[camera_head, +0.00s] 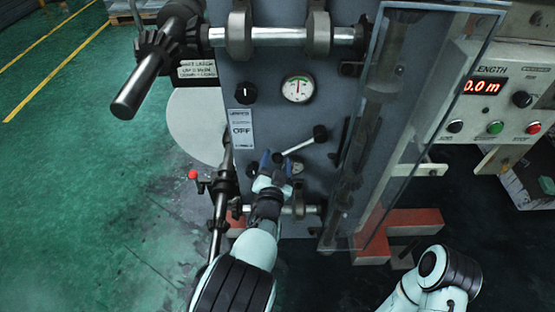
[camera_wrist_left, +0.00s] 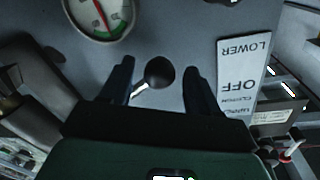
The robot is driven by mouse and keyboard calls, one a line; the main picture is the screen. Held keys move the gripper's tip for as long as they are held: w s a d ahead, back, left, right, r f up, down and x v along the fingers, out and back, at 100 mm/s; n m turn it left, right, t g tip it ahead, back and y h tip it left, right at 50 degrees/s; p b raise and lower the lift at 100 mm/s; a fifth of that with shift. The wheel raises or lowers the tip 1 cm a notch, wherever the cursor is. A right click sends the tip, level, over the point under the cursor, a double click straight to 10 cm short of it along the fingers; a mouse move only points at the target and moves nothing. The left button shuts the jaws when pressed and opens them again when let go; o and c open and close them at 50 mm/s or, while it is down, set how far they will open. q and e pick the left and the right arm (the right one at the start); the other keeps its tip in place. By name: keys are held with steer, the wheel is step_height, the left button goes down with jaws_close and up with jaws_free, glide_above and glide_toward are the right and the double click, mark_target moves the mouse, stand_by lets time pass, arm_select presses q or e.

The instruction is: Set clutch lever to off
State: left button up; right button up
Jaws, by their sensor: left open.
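The clutch lever (camera_head: 300,145) is a silver rod with a black ball knob on the dark grey machine panel. In the head view it points up and to the right. My left gripper (camera_head: 277,162) is in front of the panel, just left of and below the knob, with its blue fingers open. In the left wrist view the black knob (camera_wrist_left: 159,72) shows between the spread fingers (camera_wrist_left: 158,82). I see no finger closed on it. The OFF label (camera_head: 240,130) is left of the lever and also shows in the wrist view (camera_wrist_left: 240,75). My right gripper is out of view.
A round gauge (camera_head: 298,88) and a black dial (camera_head: 245,93) are above the lever. A clear guard (camera_head: 415,110) stands to the right. A bar with a red knob (camera_head: 192,174) is at the left. Shafts cross above and below.

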arm_select(q)
steer(key=shift+w+d, duration=0.1)
steer(key=shift+w, duration=0.85)
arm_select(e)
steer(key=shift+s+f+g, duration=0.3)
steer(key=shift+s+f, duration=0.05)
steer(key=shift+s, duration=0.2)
